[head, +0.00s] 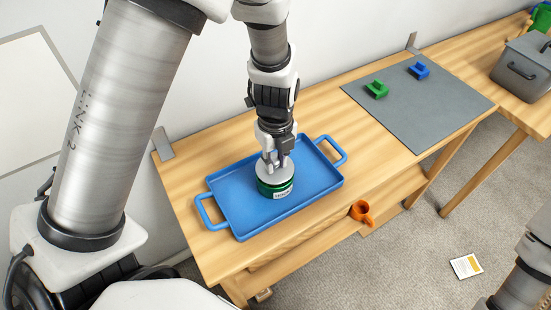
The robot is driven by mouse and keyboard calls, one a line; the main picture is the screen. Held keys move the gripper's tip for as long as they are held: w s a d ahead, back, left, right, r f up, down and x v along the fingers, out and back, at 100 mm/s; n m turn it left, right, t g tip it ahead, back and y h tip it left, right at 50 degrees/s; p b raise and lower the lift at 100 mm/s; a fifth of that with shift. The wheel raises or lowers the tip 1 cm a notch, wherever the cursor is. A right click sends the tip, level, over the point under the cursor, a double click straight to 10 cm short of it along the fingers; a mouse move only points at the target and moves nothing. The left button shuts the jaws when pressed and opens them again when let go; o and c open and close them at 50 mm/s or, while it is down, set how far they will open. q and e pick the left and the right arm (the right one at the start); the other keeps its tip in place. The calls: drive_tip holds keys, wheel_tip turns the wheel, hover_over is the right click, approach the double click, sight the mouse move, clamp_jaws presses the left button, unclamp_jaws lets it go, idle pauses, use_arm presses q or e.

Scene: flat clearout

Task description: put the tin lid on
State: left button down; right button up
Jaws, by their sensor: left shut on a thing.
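A green tin (275,190) with a pale label stands upright on a blue tray (234,190) with two handles. The silver tin lid (262,178) is at the top of the tin; I cannot tell whether it is fully seated. My left gripper (275,163) points straight down over the tin and is shut on the lid, hiding part of its top. My right gripper is not in view.
The tray lies on a wooden bench. A grey mat (432,108) to the right holds a green block (377,90) and a blue block (419,71). An orange mug (362,212) sits on the lower shelf. A grey lidded box (524,68) is far right. A card (466,266) lies on the carpet.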

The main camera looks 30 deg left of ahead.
use_arm(q)
drive_tip(key=shift+f+b, duration=0.8)
drive_tip(key=shift+f, duration=0.05)
drive_tip(key=c, duration=0.9)
unclamp_jaws()
wheel_tip(320, 180, up, 12)
drive_tip(key=shift+r, duration=0.1)
